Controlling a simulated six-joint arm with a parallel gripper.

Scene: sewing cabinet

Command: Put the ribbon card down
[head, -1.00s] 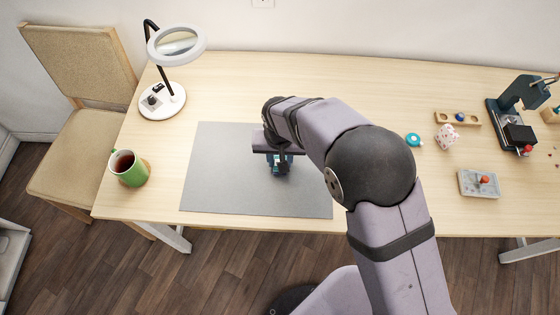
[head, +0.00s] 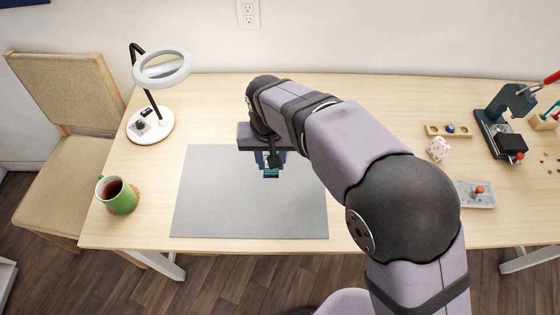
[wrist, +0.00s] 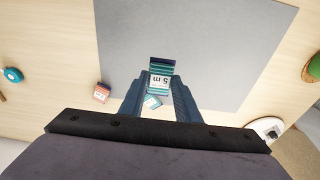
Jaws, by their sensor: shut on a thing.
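My gripper (head: 270,168) is over the back part of the grey mat (head: 220,215) in the head view, pointing down. It is shut on the teal ribbon card (wrist: 161,80), which has a white label reading "5 m". In the wrist view the card is between the two blue fingers. In the head view only a small teal part (head: 271,174) shows, the rest hidden by my gripper. The card appears above the mat, but its height is hard to tell.
A green mug (head: 118,197) and magnifier lamp (head: 150,125) stand left. A grey dish (head: 476,195) is right. The mat's front is clear.

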